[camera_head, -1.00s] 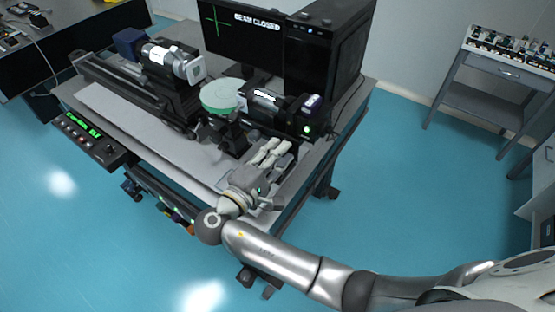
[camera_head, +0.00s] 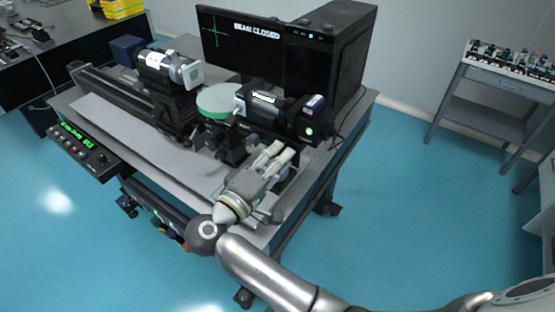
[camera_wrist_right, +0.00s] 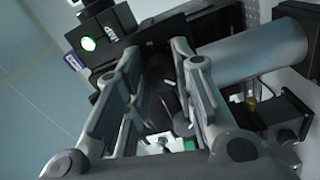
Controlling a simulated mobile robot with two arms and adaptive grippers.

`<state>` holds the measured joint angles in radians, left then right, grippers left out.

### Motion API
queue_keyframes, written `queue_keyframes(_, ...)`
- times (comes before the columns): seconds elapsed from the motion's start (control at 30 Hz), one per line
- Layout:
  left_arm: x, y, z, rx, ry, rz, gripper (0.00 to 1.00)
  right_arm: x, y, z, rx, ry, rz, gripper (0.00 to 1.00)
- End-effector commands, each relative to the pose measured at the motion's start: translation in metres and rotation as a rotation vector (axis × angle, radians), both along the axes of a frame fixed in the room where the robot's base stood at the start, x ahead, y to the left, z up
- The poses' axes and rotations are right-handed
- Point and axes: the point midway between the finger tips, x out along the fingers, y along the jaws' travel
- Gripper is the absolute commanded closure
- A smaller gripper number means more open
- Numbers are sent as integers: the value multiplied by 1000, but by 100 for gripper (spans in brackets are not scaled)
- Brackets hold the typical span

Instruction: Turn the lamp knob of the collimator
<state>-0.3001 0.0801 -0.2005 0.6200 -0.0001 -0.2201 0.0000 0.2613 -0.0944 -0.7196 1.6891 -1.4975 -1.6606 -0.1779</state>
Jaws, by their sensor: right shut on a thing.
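The collimator (camera_head: 262,108) is a black unit with a white label on the table, in front of the monitor. Its black end housing (camera_head: 308,118) carries a green light and also shows at the top left of the right wrist view (camera_wrist_right: 112,32). My right gripper (camera_head: 279,152) is in front of this unit, fingers pointing at it. In the right wrist view its two fingers (camera_wrist_right: 157,70) stand either side of a dark rounded part, which looks like the lamp knob (camera_wrist_right: 166,98). The fingers hide much of the contact. My left gripper is out of view.
The monitor (camera_head: 240,55) reads "BEAM CLOSED". A pale green disc (camera_head: 217,101) stands left of the collimator. A control box (camera_head: 85,150) with green digits sits at the table's left edge. A silver tube (camera_wrist_right: 255,55) lies right of the fingers.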

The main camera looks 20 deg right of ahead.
Motion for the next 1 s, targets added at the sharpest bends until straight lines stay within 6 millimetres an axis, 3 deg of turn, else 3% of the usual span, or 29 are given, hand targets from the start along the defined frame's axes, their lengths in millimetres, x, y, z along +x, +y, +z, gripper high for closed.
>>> queue_keyframes(0.17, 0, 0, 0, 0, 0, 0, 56, 0, 1, -2, 1, 5, 1, 99)
queue_keyframes(0.2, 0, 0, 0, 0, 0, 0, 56, 0, 1, -2, 1, 5, 1, 74)
queue_keyframes(0.37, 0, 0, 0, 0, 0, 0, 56, 0, 0, -1, 0, 4, 1, 54)
queue_keyframes(0.8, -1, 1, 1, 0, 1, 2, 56, 0, 0, 0, -2, 4, 0, 52)
queue_keyframes(1.0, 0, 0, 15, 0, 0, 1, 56, 0, 0, 4, -42, 52, 0, 52)
